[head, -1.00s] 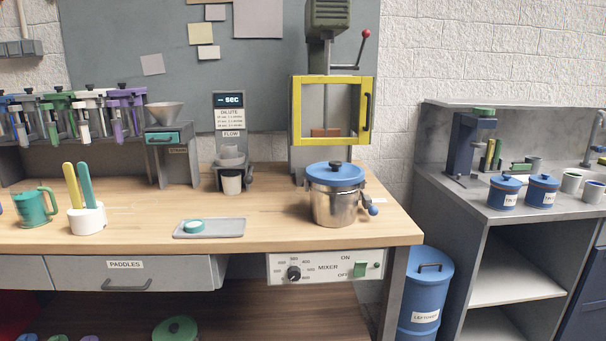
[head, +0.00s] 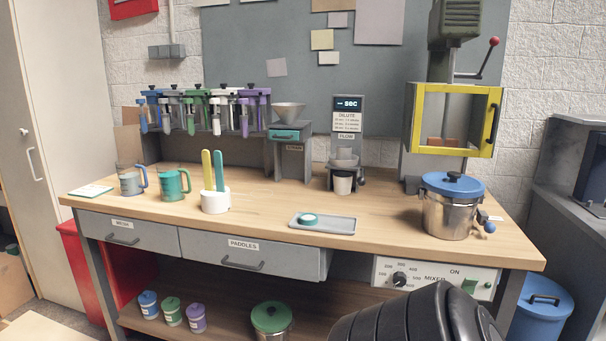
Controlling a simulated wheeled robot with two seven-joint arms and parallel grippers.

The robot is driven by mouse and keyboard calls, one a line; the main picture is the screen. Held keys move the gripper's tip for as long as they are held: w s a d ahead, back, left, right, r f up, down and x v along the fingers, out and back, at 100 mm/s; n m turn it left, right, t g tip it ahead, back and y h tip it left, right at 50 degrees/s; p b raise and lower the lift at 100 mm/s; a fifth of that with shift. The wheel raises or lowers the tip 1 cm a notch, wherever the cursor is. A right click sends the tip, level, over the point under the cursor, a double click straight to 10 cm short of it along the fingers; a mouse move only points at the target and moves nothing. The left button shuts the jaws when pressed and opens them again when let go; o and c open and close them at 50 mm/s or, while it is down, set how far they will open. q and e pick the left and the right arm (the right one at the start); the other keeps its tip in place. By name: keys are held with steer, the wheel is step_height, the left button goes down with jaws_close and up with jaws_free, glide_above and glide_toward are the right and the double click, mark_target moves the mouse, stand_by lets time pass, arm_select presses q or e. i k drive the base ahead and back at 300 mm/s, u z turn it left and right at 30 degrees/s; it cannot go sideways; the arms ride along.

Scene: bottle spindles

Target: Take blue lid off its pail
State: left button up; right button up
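A steel pail (head: 449,218) stands on the right part of the wooden bench. Its blue lid (head: 453,185) with a dark knob sits on top of it, level. A small blue-ended tap or handle sticks out at the pail's lower right. A black ribbed part of my own arm shows at the bottom right, in front of the bench. No gripper fingers show, and nothing touches the pail or lid.
A mixer with a yellow guard frame (head: 409,125) stands behind the pail. A grey tray (head: 322,227) with a green lid lies left of the pail. Jugs, a white paddle holder (head: 215,201) and a rack of coloured tubes are farther left. A blue bin (head: 541,312) stands at lower right.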

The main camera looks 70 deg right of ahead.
mark_target(456, 184)
steer(key=u, duration=0.8)
steer(key=k, duration=2.2)
steer(key=z, duration=0.35)
